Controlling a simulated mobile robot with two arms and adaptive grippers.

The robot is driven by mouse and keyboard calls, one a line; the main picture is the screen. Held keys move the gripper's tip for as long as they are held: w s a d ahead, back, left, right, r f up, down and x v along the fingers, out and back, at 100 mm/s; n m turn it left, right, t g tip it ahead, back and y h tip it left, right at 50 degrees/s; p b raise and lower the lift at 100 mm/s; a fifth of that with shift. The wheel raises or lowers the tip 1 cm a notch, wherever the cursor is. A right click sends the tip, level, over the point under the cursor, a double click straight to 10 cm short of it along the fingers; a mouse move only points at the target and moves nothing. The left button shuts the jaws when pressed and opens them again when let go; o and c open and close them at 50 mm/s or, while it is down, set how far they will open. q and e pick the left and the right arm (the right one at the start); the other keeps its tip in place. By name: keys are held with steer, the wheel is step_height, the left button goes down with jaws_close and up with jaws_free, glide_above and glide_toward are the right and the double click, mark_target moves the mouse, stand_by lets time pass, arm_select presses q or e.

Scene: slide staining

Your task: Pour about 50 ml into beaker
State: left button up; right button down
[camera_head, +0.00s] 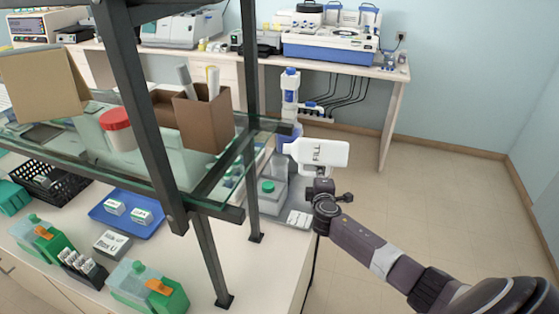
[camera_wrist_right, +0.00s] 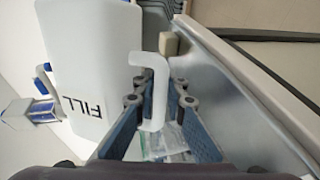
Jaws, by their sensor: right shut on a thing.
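A white jug marked FILL (camera_head: 335,155) lies tipped on its side in the air at the bench's right end, its mouth end to the left. My right gripper (camera_head: 319,178) is below it, shut on its handle. In the right wrist view the handle (camera_wrist_right: 156,75) stands between my fingers (camera_wrist_right: 158,100), and the jug body (camera_wrist_right: 100,55) is to the left with its lettering upside down. My left gripper is not in view.
A dark-framed glass shelf (camera_head: 245,165) stands left of the jug, close by. A clear container with a green cap (camera_head: 268,187) and a white-and-blue upright device (camera_head: 290,92) are near the mouth. A blue tray (camera_head: 105,218) lies further left. Open floor is to the right.

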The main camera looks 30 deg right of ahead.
steer(key=shift+d+r, duration=0.1)
steer(key=shift+s+d, duration=0.2)
steer(key=shift+d, duration=0.1)
stand_by(0.7)
steer(key=shift+s+d+r+n+p, duration=0.1)
steer(key=shift+d+r+n+p, duration=0.05)
steer(key=shift+r+n+p, duration=0.3)
steer(key=shift+f, duration=0.3)
steer(key=shift+r, duration=0.2)
steer(key=shift+d+r, duration=0.1)
stand_by(0.4)
